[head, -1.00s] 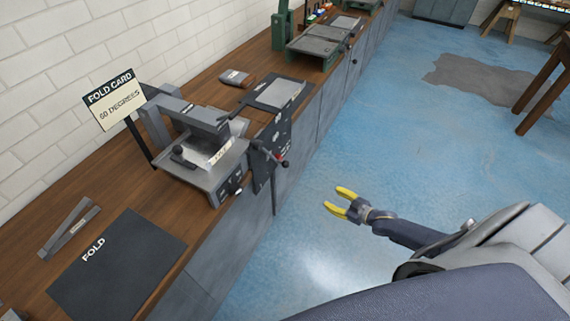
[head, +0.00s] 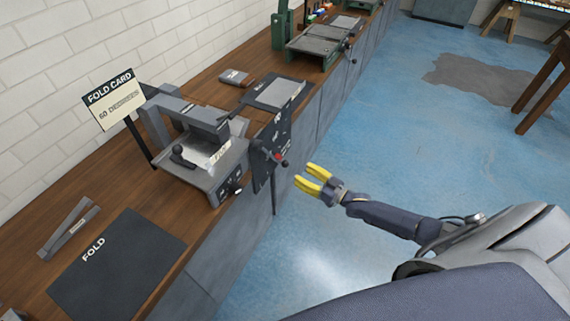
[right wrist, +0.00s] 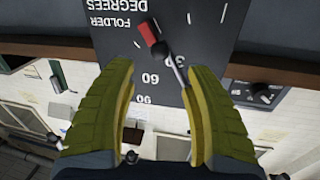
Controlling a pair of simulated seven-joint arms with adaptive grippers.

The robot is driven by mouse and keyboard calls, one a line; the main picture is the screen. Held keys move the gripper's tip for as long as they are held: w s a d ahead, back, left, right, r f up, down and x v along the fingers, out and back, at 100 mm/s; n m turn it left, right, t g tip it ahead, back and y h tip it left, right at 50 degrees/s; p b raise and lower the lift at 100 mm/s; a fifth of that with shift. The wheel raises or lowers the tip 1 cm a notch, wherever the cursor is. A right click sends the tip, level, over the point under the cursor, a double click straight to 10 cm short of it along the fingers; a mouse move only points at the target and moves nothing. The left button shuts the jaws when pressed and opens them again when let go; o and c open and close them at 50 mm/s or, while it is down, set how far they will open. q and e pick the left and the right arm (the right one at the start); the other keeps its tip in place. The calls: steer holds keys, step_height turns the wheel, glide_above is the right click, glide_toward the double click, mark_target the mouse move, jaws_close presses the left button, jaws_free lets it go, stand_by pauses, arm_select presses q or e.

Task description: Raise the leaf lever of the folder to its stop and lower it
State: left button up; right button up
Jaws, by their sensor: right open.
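The folder (head: 208,165) is a grey machine on the wooden bench, with a dark degree plate (head: 264,170) on the bench front beside it. My left gripper is not in view.
A FOLD CARD sign (head: 113,97) stands behind the folder. A dark FOLD mat (head: 130,270) and a grey angled piece (head: 68,230) lie at the near left. A green machine (head: 315,50) stands farther along the bench. Blue floor (head: 350,130) is clear right of the bench.

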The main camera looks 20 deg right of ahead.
mark_target(285, 163)
steer(key=x, duration=0.9)
steer(key=shift+w, duration=0.15)
steer(key=shift+c, duration=0.5)
steer(key=shift+r, duration=0.1)
jaws_close()
